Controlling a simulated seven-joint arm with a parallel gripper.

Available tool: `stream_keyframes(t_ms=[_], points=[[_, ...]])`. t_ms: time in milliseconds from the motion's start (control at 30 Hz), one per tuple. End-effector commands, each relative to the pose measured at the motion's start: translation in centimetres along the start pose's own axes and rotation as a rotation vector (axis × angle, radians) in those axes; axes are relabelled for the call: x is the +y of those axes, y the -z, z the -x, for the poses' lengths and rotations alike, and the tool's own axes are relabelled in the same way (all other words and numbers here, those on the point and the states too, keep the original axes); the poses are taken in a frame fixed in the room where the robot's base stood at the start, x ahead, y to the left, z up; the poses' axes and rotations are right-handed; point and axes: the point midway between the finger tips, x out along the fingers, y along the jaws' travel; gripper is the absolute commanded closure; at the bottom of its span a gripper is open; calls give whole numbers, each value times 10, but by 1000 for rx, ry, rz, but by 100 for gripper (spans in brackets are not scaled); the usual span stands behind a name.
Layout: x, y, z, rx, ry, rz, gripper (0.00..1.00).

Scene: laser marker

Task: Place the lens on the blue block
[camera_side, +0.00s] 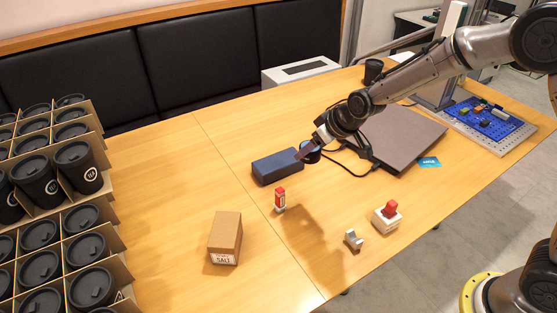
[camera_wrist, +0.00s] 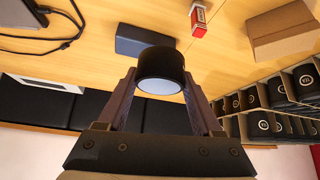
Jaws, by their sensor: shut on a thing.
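The lens is a short black cylinder with a pale glassy face, clear in the wrist view (camera_wrist: 161,66). My gripper (camera_wrist: 160,82) is shut on it, one finger on each side. In the side view, my gripper (camera_side: 308,149) holds the lens (camera_side: 313,155) above the table, near the right end of the blue block. The lens is partly hidden by a finger there. The blue block (camera_side: 277,168) is a long dark-blue box lying flat on the table. It also shows in the wrist view (camera_wrist: 142,40), beyond the lens, which overlaps part of it. The lens appears apart from the block.
A red-and-white small box (camera_side: 280,199) stands in front of the block. A cardboard box (camera_side: 225,238), a grey bracket-like piece (camera_side: 354,240) and a white block with a red top (camera_side: 387,217) are nearer. A laptop-like slab (camera_side: 400,138) and cable lie right; crated cups (camera_side: 78,160) stand left.

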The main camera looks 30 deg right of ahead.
Motion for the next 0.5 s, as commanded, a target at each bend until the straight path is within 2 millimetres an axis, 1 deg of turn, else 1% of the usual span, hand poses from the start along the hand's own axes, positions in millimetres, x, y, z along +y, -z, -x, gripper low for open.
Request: stream_keyframes(t_ms=[267,300,500], points=[[5,10,-2,11,22,38,100],[12,14,-4,15,15,35,100],[17,15,-5,19,-10,7,100]])
